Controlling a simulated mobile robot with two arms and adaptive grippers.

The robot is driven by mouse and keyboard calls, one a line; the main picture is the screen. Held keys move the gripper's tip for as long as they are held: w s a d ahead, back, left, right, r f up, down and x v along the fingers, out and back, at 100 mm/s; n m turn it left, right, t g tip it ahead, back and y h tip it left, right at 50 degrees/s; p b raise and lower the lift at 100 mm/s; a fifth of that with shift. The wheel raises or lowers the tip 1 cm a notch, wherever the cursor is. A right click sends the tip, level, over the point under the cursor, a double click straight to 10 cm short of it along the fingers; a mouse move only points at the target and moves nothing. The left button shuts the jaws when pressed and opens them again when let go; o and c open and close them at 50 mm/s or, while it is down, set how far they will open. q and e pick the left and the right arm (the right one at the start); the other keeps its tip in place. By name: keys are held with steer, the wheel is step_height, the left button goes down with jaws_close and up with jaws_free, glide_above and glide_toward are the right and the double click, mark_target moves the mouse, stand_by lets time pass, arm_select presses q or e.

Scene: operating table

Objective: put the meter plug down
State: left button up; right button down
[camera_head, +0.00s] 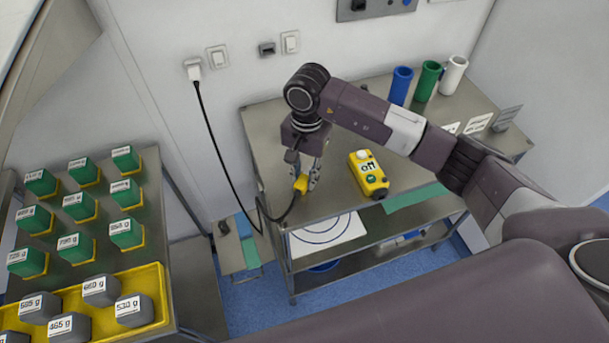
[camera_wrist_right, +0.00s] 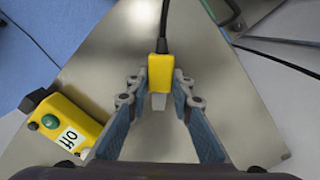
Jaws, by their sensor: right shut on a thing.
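The yellow meter plug (camera_head: 301,184) is at my right gripper (camera_head: 306,176), over the left part of the steel table (camera_head: 330,202). In the right wrist view the plug (camera_wrist_right: 161,70) lies between the fingertips of my right gripper (camera_wrist_right: 160,88), its pale end toward the palm and a black cable leaving its far end. My right gripper is shut on it. I cannot tell whether the plug touches the table top. The yellow meter (camera_head: 368,174), reading "off", stands to the right; it also shows in the wrist view (camera_wrist_right: 72,120). My left gripper is not in view.
The black cable (camera_head: 214,145) hangs from a wall socket (camera_head: 194,70). Blue (camera_head: 400,86), green (camera_head: 427,82) and white (camera_head: 453,76) cylinders stand at the table's back. A left-hand table holds several green blocks (camera_head: 83,172) and a yellow tray (camera_head: 160,285) of grey weights.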

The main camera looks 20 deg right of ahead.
mark_target(306, 175)
steer(key=c, duration=1.7)
jaws_free()
steer(key=shift+r+p, duration=0.45)
steer(key=shift+p, duration=0.15)
steer(key=shift+r+p, duration=0.4)
steer(key=shift+p, duration=0.1)
steer(key=shift+w+r+b, duration=0.2)
steer(key=shift+r+b, duration=0.35)
steer(key=shift+b, duration=0.2)
steer(key=r+b, duration=0.1)
steer(key=r, duration=0.4)
steer(key=r+b, duration=0.1)
steer(key=r, duration=0.4)
steer(key=shift+d+r+b, duration=0.2)
steer(key=shift+r+b, duration=0.05)
steer(key=shift+b, duration=0.15)
steer(key=shift+f, duration=0.1)
